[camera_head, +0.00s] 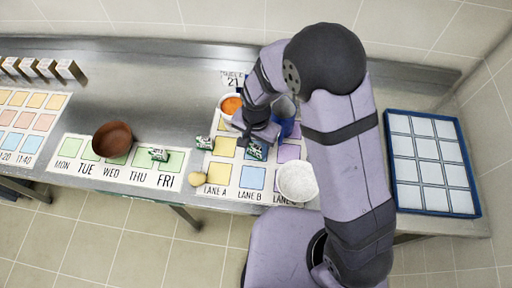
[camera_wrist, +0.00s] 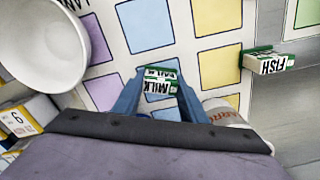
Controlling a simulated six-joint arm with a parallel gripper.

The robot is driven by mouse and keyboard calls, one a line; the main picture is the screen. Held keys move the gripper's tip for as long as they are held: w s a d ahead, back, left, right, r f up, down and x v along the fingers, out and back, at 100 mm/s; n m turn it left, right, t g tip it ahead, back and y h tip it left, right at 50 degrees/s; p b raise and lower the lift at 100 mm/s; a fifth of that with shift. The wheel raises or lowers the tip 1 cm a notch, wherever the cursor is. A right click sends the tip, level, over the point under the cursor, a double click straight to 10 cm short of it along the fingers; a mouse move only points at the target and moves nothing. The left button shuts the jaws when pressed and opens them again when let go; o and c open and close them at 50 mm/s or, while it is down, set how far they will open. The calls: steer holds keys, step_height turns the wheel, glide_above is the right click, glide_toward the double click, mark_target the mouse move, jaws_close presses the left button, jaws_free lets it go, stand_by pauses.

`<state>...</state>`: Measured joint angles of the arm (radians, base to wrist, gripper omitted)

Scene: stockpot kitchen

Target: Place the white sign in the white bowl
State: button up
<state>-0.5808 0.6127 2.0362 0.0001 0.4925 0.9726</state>
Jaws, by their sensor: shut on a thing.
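My gripper (camera_wrist: 157,76) is shut on a small white sign with green edges and the word MILK (camera_wrist: 160,84), above the coloured lane card. In the head view the sign (camera_head: 255,152) shows below my gripper (camera_head: 258,142), partly hidden by it. The white bowl (camera_head: 297,182) stands to the right of and nearer than the gripper, at the card's lower right corner. In the wrist view the bowl (camera_wrist: 62,45) is at the upper left, apart from the sign, and its visible inside looks empty.
A similar FISH sign (camera_wrist: 270,64) stands beside the card (camera_head: 222,174); another sign (camera_head: 158,154) is on the weekday card. A brown bowl (camera_head: 112,139), a tan ball (camera_head: 197,179), a bowl with orange contents (camera_head: 231,105) and a blue-rimmed tray (camera_head: 388,165) are around.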

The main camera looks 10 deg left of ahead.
steer(key=shift+r, duration=0.15)
step_height(320, 180, up, 10)
steer(key=shift+f+b, duration=0.15)
steer(key=shift+b, duration=1.1)
steer(key=shift+w+d+f+b, duration=0.25)
steer(key=shift+w+d+b, duration=0.05)
steer(key=w+d+r+m+b, duration=0.2)
steer(key=w+d+r+b, duration=0.2)
steer(key=n+b, duration=0.1)
steer(key=n, duration=0.5)
glide_above(296, 186)
steer(key=shift+f, duration=1.25)
steer(key=shift+f+b, duration=0.35)
steer(key=shift+f, duration=4.7)
